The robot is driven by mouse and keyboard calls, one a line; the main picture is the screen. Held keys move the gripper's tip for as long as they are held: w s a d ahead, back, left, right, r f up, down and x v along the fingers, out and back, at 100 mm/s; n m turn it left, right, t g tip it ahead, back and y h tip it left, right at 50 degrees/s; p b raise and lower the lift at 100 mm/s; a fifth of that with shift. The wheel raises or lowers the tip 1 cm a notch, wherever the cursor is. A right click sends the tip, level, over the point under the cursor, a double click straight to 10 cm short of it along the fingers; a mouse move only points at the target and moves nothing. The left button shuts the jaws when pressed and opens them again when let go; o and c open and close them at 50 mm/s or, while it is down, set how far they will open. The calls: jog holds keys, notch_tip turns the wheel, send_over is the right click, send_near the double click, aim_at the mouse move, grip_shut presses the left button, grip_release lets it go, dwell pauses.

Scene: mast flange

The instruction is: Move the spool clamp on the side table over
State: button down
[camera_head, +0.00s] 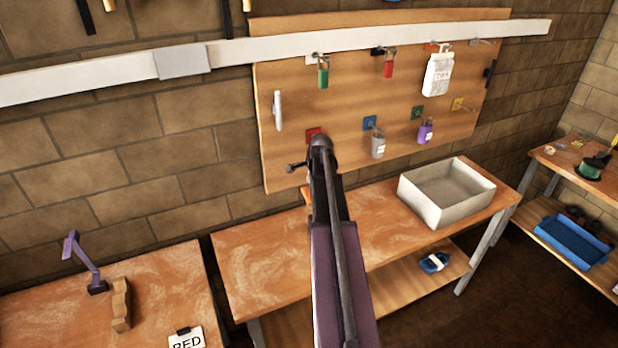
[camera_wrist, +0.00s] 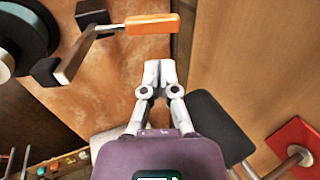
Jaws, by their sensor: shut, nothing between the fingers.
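My gripper (camera_wrist: 153,76) is shut and empty in the wrist view, its pale fingertips together above a wooden top. A teal and black spool (camera_wrist: 20,35) shows at the upper left corner, cut off. I cannot tell whether lever and spool are one piece. In the head view my arm hides the gripper. On the side table (camera_head: 548,156) at the right stands a green spool (camera_head: 590,168) with a dark holder; its clamp is too small to make out.
A pegboard (camera_head: 285,90) with hung padlocks and tags stands behind the middle bench (camera_head: 385,235). A grey bin (camera_head: 440,205) is on that bench. A red hook plate (camera_wrist: 296,140) is right of my gripper. A blue tray (camera_head: 572,241) lies on the side table's lower shelf.

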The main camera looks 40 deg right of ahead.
jog(key=shift+p+v, duration=1.95)
jog(key=shift+v, duration=0.5)
jog(key=shift+w, duration=0.15)
jog(key=a+f+n+g+b, duration=0.1)
jog(key=a+f+n+b, duration=0.15)
jog(key=a, duration=0.65)
jog(key=a+f+n+y+b, duration=0.15)
jog(key=a+n, duration=0.25)
jog(key=a, duration=0.4)
jog(key=a+f+n+g+b, duration=0.15)
jog(key=a+n, duration=0.25)
jog(key=a, duration=0.5)
jog(key=s+a+f+n+b, duration=0.1)
jog(key=s+a+f+n, duration=0.1)
jog(key=a, duration=0.5)
jog(key=s+a+f+n+g+b, duration=0.1)
jog(key=s+a+n+b, duration=0.1)
jog(key=s+a+n, duration=0.3)
jog(key=s+a+f+n+g+b, duration=0.1)
jog(key=s+a+f+n, duration=0.1)
jog(key=a, duration=0.6)
jog(key=shift+s+a+f+n, duration=0.35)
jog(key=shift+s+n, duration=0.4)
jog(key=shift+n, duration=0.3)
